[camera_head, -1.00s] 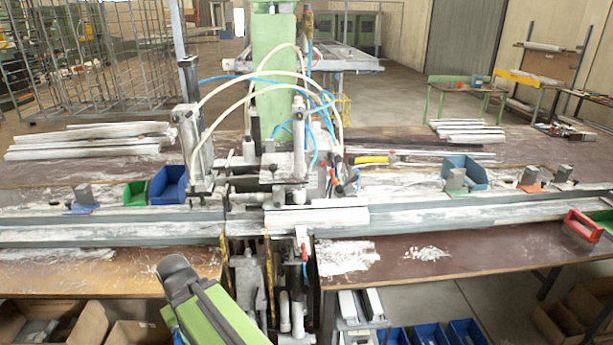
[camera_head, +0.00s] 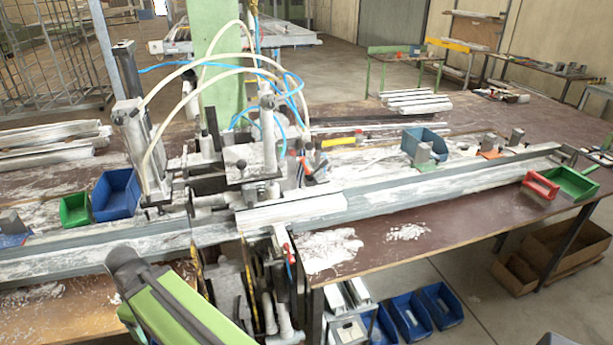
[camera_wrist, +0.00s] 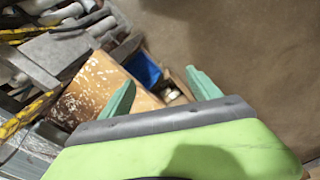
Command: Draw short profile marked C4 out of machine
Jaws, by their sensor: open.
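A short white profile (camera_head: 290,210) lies in the clamping machine (camera_head: 250,165), at the front of the bench's long rail. Its C4 mark cannot be read at this size. My gripper (camera_wrist: 162,92) shows in the wrist view with its two green fingers spread and nothing between them. It points down past the bench toward the floor and boxes, away from the profile. In the head view my green arm shows at the lower left, in front of the bench, apart from the profile; the fingers are not visible there.
A long grey rail (camera_head: 420,182) runs along the bench. Blue bins (camera_head: 117,194), a green bin (camera_head: 75,209) and a red bin (camera_head: 541,185) stand along it. Hoses arch over the machine.

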